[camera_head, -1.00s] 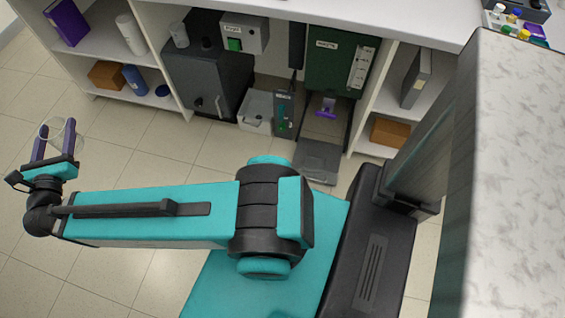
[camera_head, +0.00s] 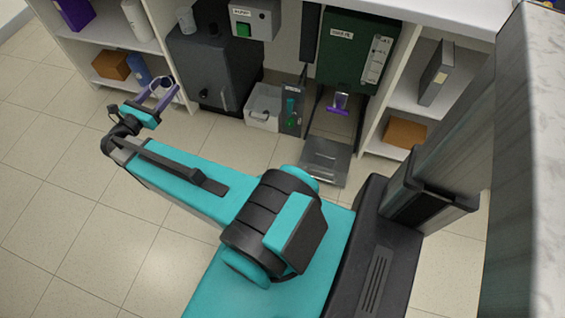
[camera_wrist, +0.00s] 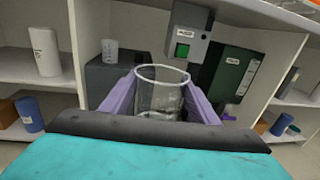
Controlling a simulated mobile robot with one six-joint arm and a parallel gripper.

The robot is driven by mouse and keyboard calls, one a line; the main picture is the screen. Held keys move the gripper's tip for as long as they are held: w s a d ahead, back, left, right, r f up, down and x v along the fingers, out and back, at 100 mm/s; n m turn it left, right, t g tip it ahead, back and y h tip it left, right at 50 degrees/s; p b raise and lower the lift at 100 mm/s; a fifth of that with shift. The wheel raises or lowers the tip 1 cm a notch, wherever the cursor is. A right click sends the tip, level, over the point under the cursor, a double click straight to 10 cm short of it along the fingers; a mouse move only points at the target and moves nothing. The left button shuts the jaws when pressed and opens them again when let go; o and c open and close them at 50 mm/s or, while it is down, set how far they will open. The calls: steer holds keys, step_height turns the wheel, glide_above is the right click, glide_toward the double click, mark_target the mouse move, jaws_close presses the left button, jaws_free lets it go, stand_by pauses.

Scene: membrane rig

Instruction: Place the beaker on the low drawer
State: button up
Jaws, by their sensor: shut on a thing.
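My gripper (camera_head: 164,86) is shut on a clear glass beaker (camera_wrist: 158,92). The wrist view shows the beaker upright between the two purple fingers, its lower part hidden by my wrist. In the head view the gripper is at the upper left, in front of the left shelves and the dark cabinet, away from the drawer. A low grey drawer (camera_head: 323,163) is pulled out near the floor below the green unit, right of my gripper. A purple item (camera_head: 339,104) is behind it under the green unit.
A dark cabinet (camera_head: 212,70) carries another clear beaker (camera_head: 186,20); a grey box with a green button (camera_head: 243,30) is beside it. A white bin (camera_head: 264,106) and a dark panel (camera_head: 291,110) stand left of the drawer. The green unit (camera_head: 349,50) is above. Floor in front is clear.

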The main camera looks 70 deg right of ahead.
steer(key=s+d+f+m+g+y+b, duration=0.1)
steer(key=s+d+f+m+g+b, duration=0.4)
steer(key=s+d+f, duration=0.65)
steer(key=m+g+y+b, duration=1.15)
steer(key=y+b, duration=0.25)
steer(key=b, duration=0.2)
glide_above(323, 164)
step_height(323, 164, down, 33)
steer(key=shift+n+g, duration=0.35)
steer(key=shift+n, duration=0.1)
steer(key=shift+a+r, duration=0.1)
steer(key=shift+f+b, duration=0.75)
steer(key=shift+f, duration=1.75)
steer(key=shift+f+b, duration=1)
steer(key=shift+f, duration=1.5)
